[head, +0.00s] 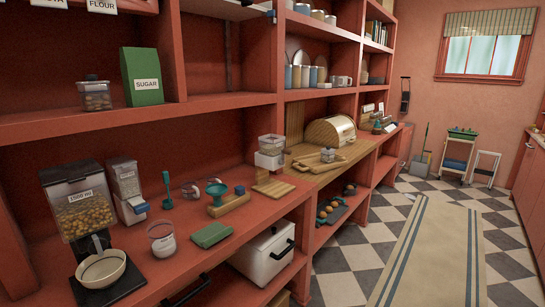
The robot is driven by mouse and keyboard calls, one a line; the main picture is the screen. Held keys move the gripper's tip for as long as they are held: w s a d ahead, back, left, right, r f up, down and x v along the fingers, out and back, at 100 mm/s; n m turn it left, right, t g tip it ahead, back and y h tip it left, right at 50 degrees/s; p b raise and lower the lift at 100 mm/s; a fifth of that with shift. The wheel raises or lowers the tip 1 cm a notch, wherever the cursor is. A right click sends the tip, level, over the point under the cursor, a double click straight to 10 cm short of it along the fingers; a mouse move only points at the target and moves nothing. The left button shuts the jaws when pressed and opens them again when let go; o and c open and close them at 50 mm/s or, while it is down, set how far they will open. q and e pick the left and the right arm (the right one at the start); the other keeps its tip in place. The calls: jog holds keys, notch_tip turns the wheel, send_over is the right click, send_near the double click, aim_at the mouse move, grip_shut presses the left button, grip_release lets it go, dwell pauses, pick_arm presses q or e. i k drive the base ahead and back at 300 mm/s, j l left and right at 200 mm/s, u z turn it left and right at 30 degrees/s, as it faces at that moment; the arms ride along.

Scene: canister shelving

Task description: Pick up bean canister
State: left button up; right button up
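Several containers could be the bean canister, and I cannot tell for sure which is meant. A small clear canister (95,96) with a dark lid and brown bean-like contents stands upright on the middle shelf at the left, beside the green sugar bag (142,78). A large clear dispenser (84,212) with a dark lid and yellow-brown contents stands on the lower counter at the left, above a pale bowl (102,268). Neither of my grippers is in view.
A white lidded box (262,255) sits below. The checkered floor and runner (430,250) at right are clear.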

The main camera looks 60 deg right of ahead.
aim_at(327, 158)
jog(key=z, duration=2.3)
jog(key=i+l+z, duration=0.15)
jog(key=i, duration=1.6)
jog(key=i+l+z, duration=0.15)
jog(key=i, duration=1.65)
